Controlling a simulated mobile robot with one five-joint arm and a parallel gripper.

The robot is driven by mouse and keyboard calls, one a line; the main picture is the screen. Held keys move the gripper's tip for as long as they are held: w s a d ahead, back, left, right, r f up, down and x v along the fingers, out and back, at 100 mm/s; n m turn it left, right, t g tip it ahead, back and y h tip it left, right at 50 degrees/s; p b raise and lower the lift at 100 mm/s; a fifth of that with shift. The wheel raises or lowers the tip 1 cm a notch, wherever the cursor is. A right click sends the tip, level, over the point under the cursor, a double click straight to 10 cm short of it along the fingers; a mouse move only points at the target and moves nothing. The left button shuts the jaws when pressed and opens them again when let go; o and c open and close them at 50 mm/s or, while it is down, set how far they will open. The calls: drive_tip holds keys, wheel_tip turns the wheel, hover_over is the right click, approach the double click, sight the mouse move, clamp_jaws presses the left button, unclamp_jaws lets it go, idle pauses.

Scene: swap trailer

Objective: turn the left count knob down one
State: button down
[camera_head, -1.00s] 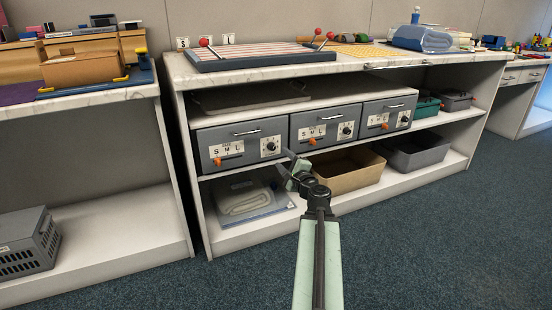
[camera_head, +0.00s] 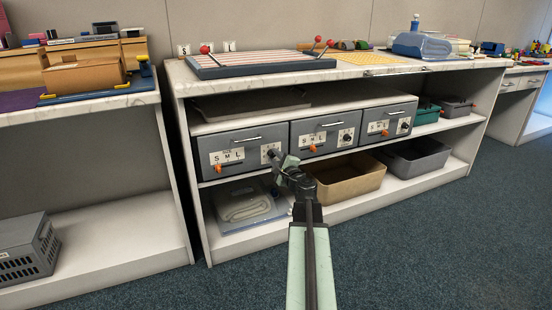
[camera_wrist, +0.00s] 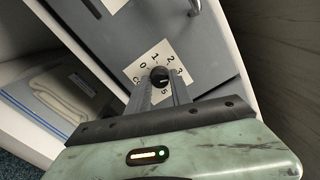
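The left drawer (camera_head: 222,140) has a size label with an orange slider (camera_head: 217,169) and a white dial plate (camera_head: 264,150). The black count knob sits on that plate; in the head view my gripper hides it. The wrist view shows the knob (camera_wrist: 160,77) with its light pointer mark, and numbers around it on the plate (camera_wrist: 143,66). My gripper (camera_head: 273,157) is at the dial. In the wrist view my gripper (camera_wrist: 162,84) has its fingers apart, one on each side of the knob. Whether they touch it is unclear.
Two similar drawers with knobs, the middle (camera_head: 322,135) and the right (camera_head: 386,122), stand to the right. Carpet in front is clear.

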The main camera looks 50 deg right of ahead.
drive_tip(key=shift+d, duration=0.1)
drive_tip(key=shift+n, duration=0.4)
drive_tip(key=n, duration=0.3)
drive_tip(key=shift+n, duration=2.5)
drive_tip(key=c, duration=1.1)
unclamp_jaws()
drive_tip(key=shift+f, duration=0.1)
drive_tip(key=shift+c, duration=0.2)
